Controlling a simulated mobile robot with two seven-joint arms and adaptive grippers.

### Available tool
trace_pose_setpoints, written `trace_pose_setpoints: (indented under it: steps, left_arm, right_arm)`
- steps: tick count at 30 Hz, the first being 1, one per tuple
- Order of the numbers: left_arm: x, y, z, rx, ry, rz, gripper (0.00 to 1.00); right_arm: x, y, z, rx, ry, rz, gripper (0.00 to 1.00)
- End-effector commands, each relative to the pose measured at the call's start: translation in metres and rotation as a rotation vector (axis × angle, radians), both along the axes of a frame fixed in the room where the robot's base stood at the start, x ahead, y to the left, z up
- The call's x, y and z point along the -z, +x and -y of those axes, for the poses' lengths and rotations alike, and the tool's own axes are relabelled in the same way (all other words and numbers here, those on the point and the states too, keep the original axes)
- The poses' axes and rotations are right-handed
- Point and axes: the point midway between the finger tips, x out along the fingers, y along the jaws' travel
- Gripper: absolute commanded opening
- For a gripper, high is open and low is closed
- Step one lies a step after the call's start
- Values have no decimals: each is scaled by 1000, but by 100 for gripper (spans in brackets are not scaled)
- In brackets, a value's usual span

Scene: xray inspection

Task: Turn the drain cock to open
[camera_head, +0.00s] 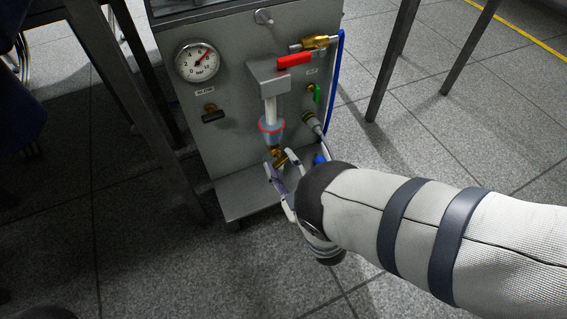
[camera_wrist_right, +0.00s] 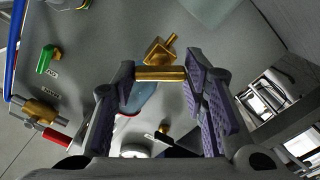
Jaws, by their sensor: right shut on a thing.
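The brass drain cock (camera_head: 279,152) sits at the bottom of the filter bowl (camera_head: 271,129) on the grey panel's front. In the right wrist view the drain cock's brass handle bar (camera_wrist_right: 160,73) spans the space between my fingers, with the cock's angular brass body (camera_wrist_right: 157,51) just beyond it. My right gripper (camera_head: 281,163) reaches in from the right, below the bowl. In the right wrist view its purple-padded fingers (camera_wrist_right: 159,77) are shut on the handle's two ends. The fingers partly hide the cock in the head view. My left gripper is not in view.
A red lever (camera_head: 294,61) on a brass valve (camera_head: 316,42), a green lever (camera_head: 317,94) and a blue hose (camera_head: 335,85) are right of the bowl. A pressure gauge (camera_head: 198,61) and a dark knob (camera_head: 212,115) are left. A shelf (camera_head: 240,203) juts out below; dark legs stand both sides.

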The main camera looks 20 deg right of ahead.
Motion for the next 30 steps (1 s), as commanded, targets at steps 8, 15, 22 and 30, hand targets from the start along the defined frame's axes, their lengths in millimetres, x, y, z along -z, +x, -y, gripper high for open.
trace_pose_setpoints:
  steps: [8, 15, 22, 30]
  left_arm:
    - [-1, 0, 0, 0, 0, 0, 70]
    - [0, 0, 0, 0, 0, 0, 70]
    - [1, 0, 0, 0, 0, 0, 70]
    - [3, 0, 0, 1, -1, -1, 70]
  right_arm:
    - [1, 0, 0, 1, -261, 7, 12]
    - [1, -1, 0, 1, -488, 15, 12]
    - [2, -1, 0, 1, -680, 21, 12]
    - [2, -1, 0, 1, -839, 25, 12]
